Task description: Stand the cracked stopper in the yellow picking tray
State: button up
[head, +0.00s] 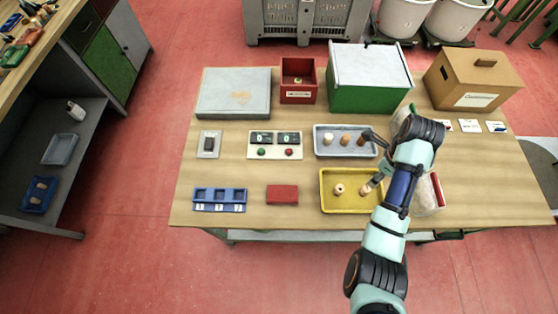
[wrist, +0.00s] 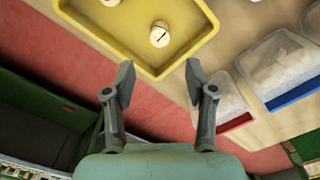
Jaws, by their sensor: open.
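The yellow picking tray (head: 333,209) lies at the front right of the table. It also shows in the wrist view (wrist: 109,47). A pale stopper (wrist: 159,36) in its right part has a dark line like a crack on its round top and seems to stand upright. In the head view this stopper (head: 366,188) is close beside my gripper (head: 377,180). A second stopper (head: 339,189) is left of it in the tray, partly cut off in the wrist view (wrist: 110,2). My gripper's fingers (wrist: 160,74) are apart with nothing between them, clear of the stopper.
A grey tray (head: 320,153) with several stoppers lies behind the yellow tray. A red block (head: 282,194) and a blue slotted holder (head: 219,207) are to the left. Clear bins (wrist: 278,68) stand close on the right. Bare table separates these.

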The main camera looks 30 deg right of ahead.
jog(key=shift+w, duration=0.1)
jog(key=w+a+r+n+t+h, duration=0.1)
jog(key=w+a+r+n+t, duration=0.2)
jog(key=w+a+n, duration=0.45)
jog(key=w+a+r+n+t+h, duration=0.25)
jog(key=w+a+n, duration=0.25)
jog(key=a+n, duration=0.55)
jog(key=s+a+r+n+t+y, duration=0.1)
jog(key=a+r+n+t, duration=0.1)
jog(key=a+r+n, duration=0.2)
jog(key=s+a+r+n+t+y, duration=0.1)
jog(key=a+r+n+t, duration=0.2)
jog(key=a, duration=0.7)
jog(key=s+a+r+n+t+y, duration=0.1)
jog(key=a+r+n+t, duration=0.1)
jog(key=a+r+n, duration=0.4)
jog(key=shift+s+a+n, duration=0.2)
jog(key=shift+a+n, duration=0.6)
jog(key=shift+a, duration=0.3)
jog(key=shift+r+y, duration=0.1)
jog(key=shift+y, duration=0.15)
